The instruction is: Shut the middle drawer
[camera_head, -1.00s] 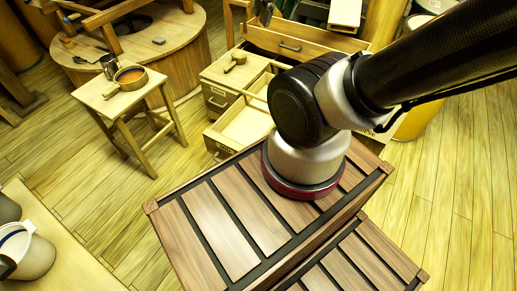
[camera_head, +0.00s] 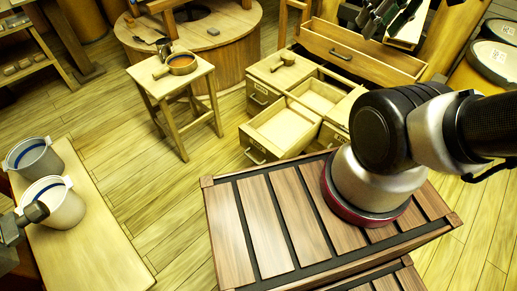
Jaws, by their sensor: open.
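A pale wooden drawer unit (camera_head: 279,76) stands beyond my wooden top. One drawer (camera_head: 283,130) of it sticks out toward me, open and empty. A labelled front (camera_head: 258,95) is to its left, and another open compartment (camera_head: 319,94) is behind it. A wide wooden drawer (camera_head: 362,48) with a dark handle is pulled out farther back. I cannot tell for certain which is the middle one. My gripper (camera_head: 388,18) appears as dark fingers at the top edge, above and right of the wide drawer's handle. It is open and looks empty; its upper part is cut off.
Two buckets (camera_head: 60,206) stand on a bench at left. Round-topped barrels (camera_head: 495,55) are at far right. Floor between bench and drawers is clear.

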